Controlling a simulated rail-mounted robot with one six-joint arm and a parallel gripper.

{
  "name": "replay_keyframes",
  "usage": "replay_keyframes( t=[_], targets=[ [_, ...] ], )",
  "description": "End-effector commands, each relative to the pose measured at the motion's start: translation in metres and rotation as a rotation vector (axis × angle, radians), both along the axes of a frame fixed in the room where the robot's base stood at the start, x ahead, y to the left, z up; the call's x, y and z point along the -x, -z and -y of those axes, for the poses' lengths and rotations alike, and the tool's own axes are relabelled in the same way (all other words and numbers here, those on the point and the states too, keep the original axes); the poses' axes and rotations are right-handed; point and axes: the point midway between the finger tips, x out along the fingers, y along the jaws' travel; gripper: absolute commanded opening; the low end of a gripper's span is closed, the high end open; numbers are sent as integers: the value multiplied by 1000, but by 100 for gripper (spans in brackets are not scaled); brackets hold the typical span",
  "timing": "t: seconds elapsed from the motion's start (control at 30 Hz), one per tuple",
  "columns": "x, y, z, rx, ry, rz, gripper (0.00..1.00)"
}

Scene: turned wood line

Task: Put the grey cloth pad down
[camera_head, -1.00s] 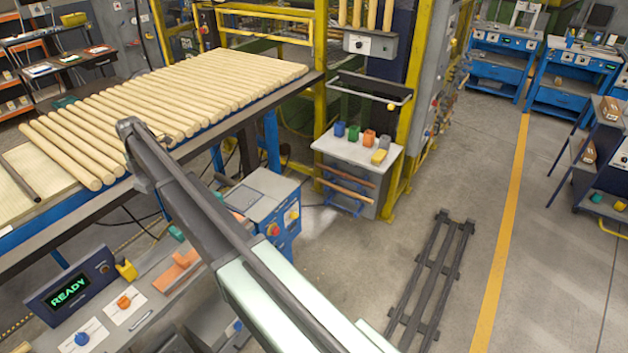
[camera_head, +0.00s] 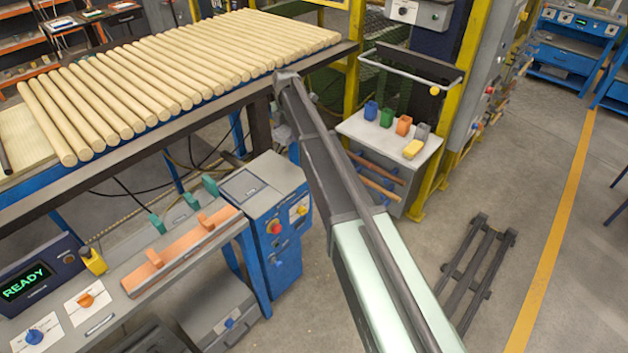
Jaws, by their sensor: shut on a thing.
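My gripper is not to be seen. My arm runs up from the bottom right to a dark joint near the front edge of the rod table, and what lies beyond that joint is hidden. I cannot make out a grey cloth pad held anywhere. A small grey item (camera_head: 423,131) stands on the small grey shelf (camera_head: 372,133), in a row with a blue (camera_head: 371,110), a green (camera_head: 387,117) and an orange one (camera_head: 404,124); whether it is cloth I cannot tell. A yellow piece (camera_head: 413,149) lies in front of them.
A table (camera_head: 120,160) carries many pale wooden rods (camera_head: 185,75). A bench with a READY display (camera_head: 25,284) and an orange fixture (camera_head: 185,250) is at the lower left, beside a blue control cabinet (camera_head: 275,225). A dark rack (camera_head: 480,265) lies on open floor at the right.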

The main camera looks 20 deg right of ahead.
Motion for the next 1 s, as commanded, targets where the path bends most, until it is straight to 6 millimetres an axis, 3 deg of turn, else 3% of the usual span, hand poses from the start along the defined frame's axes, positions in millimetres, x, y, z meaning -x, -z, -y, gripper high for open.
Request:
replay_keyframes(
  t=[0.13,0.23,0.5,0.63,0.7,0.87,1.0],
  targets=[
    [0,3,0,0,-3,0,49],
    [0,22,0,0,-2,0,49],
    [0,116,0,0,-2,0,49],
    [0,153,0,0,-2,0,49],
    [0,162,0,0,-2,0,49],
    [0,159,0,0,-2,0,49],
    [0,185,0,0,-2,0,49]
  ],
)
